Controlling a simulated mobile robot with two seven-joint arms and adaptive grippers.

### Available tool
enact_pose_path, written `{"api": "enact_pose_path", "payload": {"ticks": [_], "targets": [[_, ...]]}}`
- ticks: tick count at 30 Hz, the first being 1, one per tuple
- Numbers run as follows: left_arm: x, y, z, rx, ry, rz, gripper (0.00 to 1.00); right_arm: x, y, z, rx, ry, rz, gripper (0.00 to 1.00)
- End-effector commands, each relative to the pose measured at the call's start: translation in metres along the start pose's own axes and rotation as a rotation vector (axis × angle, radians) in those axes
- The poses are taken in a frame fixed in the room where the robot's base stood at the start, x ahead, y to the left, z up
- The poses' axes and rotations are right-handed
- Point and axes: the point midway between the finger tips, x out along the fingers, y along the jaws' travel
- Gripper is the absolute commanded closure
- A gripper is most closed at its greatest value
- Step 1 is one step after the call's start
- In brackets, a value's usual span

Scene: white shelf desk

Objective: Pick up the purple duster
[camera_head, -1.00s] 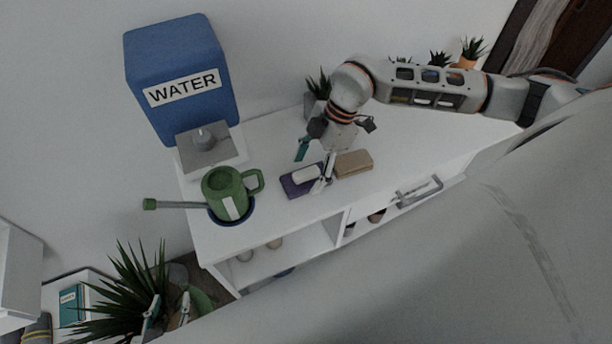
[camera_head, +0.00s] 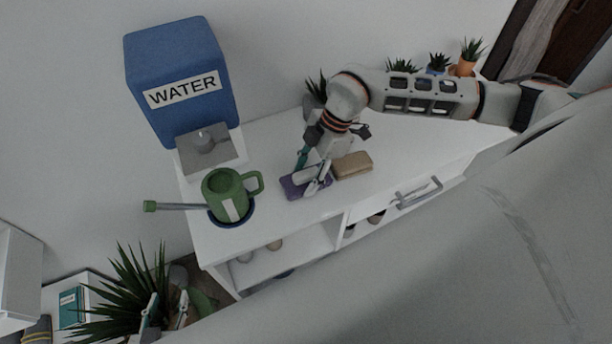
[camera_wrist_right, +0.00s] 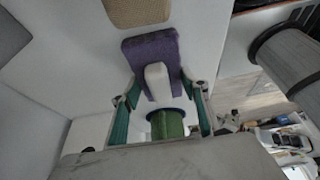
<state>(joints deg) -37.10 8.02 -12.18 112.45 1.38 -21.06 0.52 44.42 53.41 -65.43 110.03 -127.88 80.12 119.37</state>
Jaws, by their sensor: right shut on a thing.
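The purple duster (camera_head: 291,189) lies on the white desk top, a purple block with a white grip on its upper side. It also shows in the right wrist view (camera_wrist_right: 150,50). My right gripper (camera_head: 311,176) is down at the duster, its fingers on either side of the white grip and shut on it. In the right wrist view the gripper's teal-padded fingers (camera_wrist_right: 160,92) flank the white grip. The duster appears to rest on the desk. My left gripper (camera_head: 165,311) is low at the left, in front of a spiky plant, fingers apart and empty.
A tan block (camera_head: 353,165) lies right beside the duster. A green watering can (camera_head: 222,190) sits in a blue-rimmed holder to the left, below a blue water tank (camera_head: 182,75). A potted plant (camera_head: 317,90) stands behind. The desk's right part is clear.

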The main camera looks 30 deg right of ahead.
Motion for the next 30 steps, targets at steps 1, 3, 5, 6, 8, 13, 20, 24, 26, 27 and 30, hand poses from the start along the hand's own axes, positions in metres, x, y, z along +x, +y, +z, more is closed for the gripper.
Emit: {"api": "enact_pose_path", "payload": {"ticks": [1, 3, 5, 6, 8, 13, 20, 24, 26, 27, 30], "targets": [[0.000, 0.000, 0.001, 0.000, -0.001, 0.000, 0.60, -0.003, 0.001, -0.001, -0.001, 0.001, 0.002, 0.77], [0.000, 0.000, 0.002, 0.000, -0.003, 0.000, 0.60, -0.008, 0.001, -0.003, -0.002, 0.001, 0.003, 0.77], [0.000, 0.001, 0.002, 0.000, -0.003, 0.001, 0.60, -0.014, 0.001, -0.006, -0.002, 0.001, 0.003, 0.77], [0.000, 0.001, 0.003, 0.000, -0.004, 0.001, 0.60, -0.019, 0.001, -0.008, -0.002, 0.001, 0.004, 0.77], [0.001, 0.001, 0.003, 0.000, -0.004, 0.001, 0.60, -0.028, 0.001, -0.011, -0.002, 0.001, 0.003, 0.77], [0.002, 0.001, 0.005, -0.001, -0.005, 0.001, 0.60, -0.065, 0.002, -0.027, -0.004, 0.001, 0.007, 0.77], [0.003, 0.002, 0.008, -0.001, -0.005, 0.001, 0.60, -0.123, 0.001, -0.051, -0.003, 0.001, 0.006, 0.77], [0.004, 0.002, 0.009, -0.001, -0.005, 0.001, 0.60, -0.151, 0.001, -0.063, -0.003, 0.001, 0.005, 0.77], [0.004, 0.002, 0.009, -0.001, -0.005, 0.001, 0.60, -0.161, 0.000, -0.067, -0.003, 0.001, 0.003, 0.77], [0.004, 0.002, 0.009, -0.001, -0.004, 0.001, 0.60, -0.166, 0.001, -0.069, -0.002, 0.001, 0.003, 0.77], [0.004, 0.002, 0.009, -0.001, -0.004, 0.001, 0.60, -0.176, 0.001, -0.073, -0.002, 0.001, 0.003, 0.77]]}}
